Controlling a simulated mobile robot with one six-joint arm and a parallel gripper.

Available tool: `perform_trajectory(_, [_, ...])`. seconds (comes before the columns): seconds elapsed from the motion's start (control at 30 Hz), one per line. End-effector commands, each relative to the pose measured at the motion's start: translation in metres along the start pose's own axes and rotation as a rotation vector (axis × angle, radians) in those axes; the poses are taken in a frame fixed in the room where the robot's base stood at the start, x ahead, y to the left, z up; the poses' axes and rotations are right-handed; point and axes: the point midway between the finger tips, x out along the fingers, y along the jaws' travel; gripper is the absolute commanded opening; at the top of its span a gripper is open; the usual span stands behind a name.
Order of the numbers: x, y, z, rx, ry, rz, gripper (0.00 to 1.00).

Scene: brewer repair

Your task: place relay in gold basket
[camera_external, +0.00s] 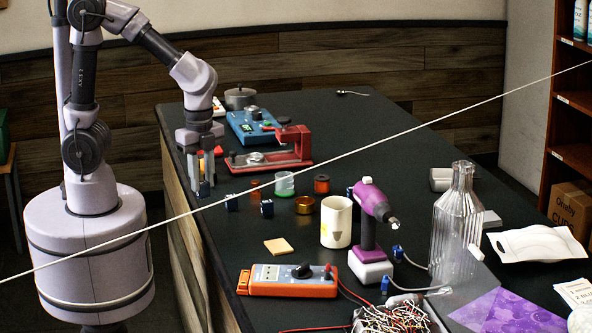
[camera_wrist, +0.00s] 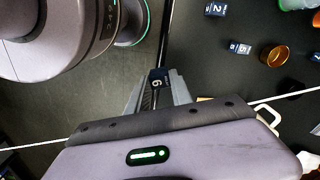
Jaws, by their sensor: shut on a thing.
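My gripper (camera_external: 203,182) points down over the near left edge of the black table. It is shut on a small dark blue relay (camera_external: 204,189), whose face with a 6 shows between the fingers in the wrist view (camera_wrist: 157,82). The gold basket (camera_external: 304,205), a small round open container, stands on the table to the right of my gripper; it also shows in the wrist view (camera_wrist: 273,55). Two other dark blue blocks, one (camera_external: 231,203) nearer my gripper and one (camera_external: 267,208) nearer the basket, stand between them.
A green-tinted cup (camera_external: 284,184), a dark orange container (camera_external: 321,184) and a white mug (camera_external: 336,222) stand around the basket. A red vise-like fixture (camera_external: 285,150) lies behind. An orange multimeter (camera_external: 290,281) and purple drill (camera_external: 369,215) are nearer the camera. A thin white line crosses both views.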

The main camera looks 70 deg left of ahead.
Motion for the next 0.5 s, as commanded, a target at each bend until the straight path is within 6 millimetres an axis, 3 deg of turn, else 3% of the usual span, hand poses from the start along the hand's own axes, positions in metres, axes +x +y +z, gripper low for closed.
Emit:
perform_trajectory(0.03, [-0.020, -0.021, -0.009, -0.080, -0.003, 0.003, 0.00])
perform_trajectory(0.23, [-0.050, -0.130, -0.043, -0.526, -0.008, 0.006, 0.00])
perform_trajectory(0.4, [-0.047, -0.218, -0.052, -0.914, -0.007, 0.004, 0.00])
perform_trajectory(0.5, [-0.037, -0.251, -0.049, -1.072, -0.006, 0.003, 0.00])
